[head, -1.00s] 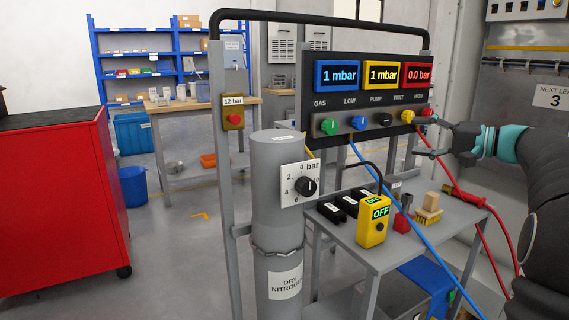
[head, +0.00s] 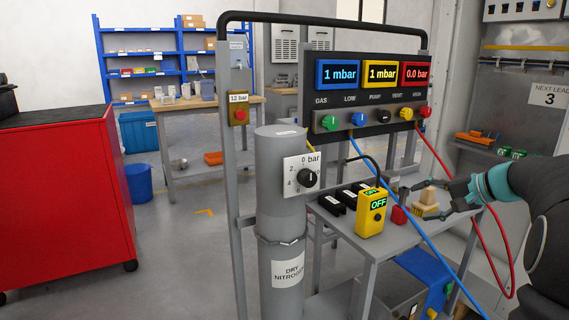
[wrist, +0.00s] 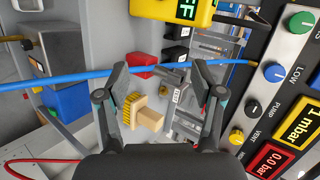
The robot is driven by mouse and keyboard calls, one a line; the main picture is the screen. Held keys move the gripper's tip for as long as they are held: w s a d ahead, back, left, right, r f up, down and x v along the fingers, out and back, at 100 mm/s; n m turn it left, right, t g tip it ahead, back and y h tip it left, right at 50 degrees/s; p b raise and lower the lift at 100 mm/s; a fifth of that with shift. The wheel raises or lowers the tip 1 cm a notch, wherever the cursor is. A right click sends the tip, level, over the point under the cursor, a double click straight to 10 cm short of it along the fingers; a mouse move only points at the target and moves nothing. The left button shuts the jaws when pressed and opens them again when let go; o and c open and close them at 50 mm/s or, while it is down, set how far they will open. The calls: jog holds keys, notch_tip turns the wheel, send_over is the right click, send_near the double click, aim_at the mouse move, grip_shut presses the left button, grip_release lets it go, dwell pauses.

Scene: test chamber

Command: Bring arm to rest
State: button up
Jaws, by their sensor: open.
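My gripper (head: 445,199) is at the right in the head view, just above the right end of the small grey table (head: 365,243). In the wrist view its two fingers (wrist: 163,92) are spread apart with nothing held between them. A wooden brush with yellow bristles (head: 426,203) lies on the table near the fingertips. It also shows below the open fingers in the wrist view (wrist: 148,114). I cannot tell whether a finger touches it. The dark arm comes in from the right edge of the head view.
A gauge panel with coloured knobs (head: 366,118) stands behind the table. A blue hose (head: 398,215) and a red hose (head: 447,170) hang near my gripper. A yellow meter reading OFF (head: 371,222) stands on the table. A grey cylinder (head: 281,195) and red cabinet (head: 65,200) are left.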

jog(key=s+a+f+n+g+h, duration=0.1)
jog(key=s+a+f+n+h, duration=0.1)
jog(key=s+a, duration=0.4)
jog(key=s+a+f+n+g+h, duration=0.1)
jog(key=s+a+f+n+h, duration=0.2)
jog(key=s, duration=1.2)
jog(key=s+a+f+n+h, duration=0.2)
jog(key=s+a+f+n, duration=0.2)
jog(key=s+a, duration=0.5)
jog(key=shift+s+a+f+g+h, duration=0.25)
jog(key=shift+s+f+g+h, duration=0.15)
jog(key=shift+s+f, duration=0.4)
jog(key=shift+s+r, duration=0.15)
